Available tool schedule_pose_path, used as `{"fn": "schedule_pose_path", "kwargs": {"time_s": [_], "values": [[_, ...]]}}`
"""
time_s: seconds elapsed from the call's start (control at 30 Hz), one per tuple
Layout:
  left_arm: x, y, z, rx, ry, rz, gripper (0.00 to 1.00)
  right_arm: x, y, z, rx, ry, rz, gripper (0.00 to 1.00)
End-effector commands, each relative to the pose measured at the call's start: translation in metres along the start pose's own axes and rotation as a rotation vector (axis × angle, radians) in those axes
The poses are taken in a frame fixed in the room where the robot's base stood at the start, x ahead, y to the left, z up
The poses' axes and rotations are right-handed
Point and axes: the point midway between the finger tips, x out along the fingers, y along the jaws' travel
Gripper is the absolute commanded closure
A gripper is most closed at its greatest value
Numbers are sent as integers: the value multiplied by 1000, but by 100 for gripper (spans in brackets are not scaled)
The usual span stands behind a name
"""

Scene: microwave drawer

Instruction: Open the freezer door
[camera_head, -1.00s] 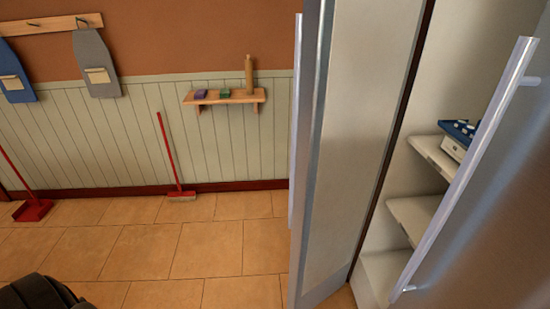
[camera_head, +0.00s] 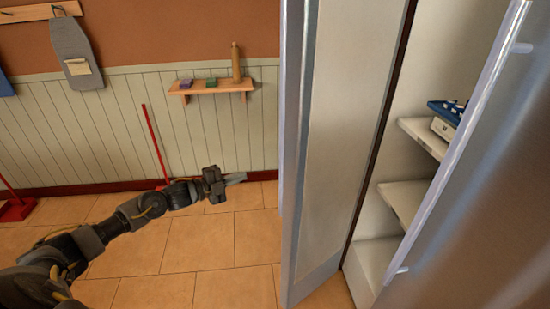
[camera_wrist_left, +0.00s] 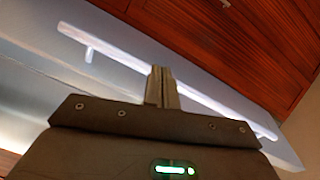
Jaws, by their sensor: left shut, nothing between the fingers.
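The freezer's left door (camera_head: 345,130) stands swung open, with its inner side facing the head camera. A second grey metal door (camera_head: 480,220) with a long bar handle (camera_head: 455,155) stands at the right, also swung out. Shelves (camera_head: 408,200) show between the two doors. My left gripper (camera_head: 236,178) is shut and empty, to the left of the left door and apart from it in the head view. In the left wrist view its closed fingers (camera_wrist_left: 161,86) overlap a long pale bar handle (camera_wrist_left: 205,98); contact cannot be told. My right gripper is not in view.
A blue item (camera_head: 447,110) lies on an upper shelf inside. The tiled floor (camera_head: 215,255) left of the doors is clear.

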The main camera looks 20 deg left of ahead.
Motion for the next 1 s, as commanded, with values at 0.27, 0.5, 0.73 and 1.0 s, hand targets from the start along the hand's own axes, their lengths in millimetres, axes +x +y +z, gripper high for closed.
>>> {"fn": "schedule_pose_path", "kwargs": {"time_s": [0.27,0.5,0.73,1.0], "values": [[-11,-82,-77,288,247,-15,100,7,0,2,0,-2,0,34],[-7,-87,-83,298,259,-18,100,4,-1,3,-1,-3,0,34],[26,-89,-92,295,258,-21,100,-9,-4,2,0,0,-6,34],[68,-87,-102,295,256,-19,100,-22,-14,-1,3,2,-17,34]]}}
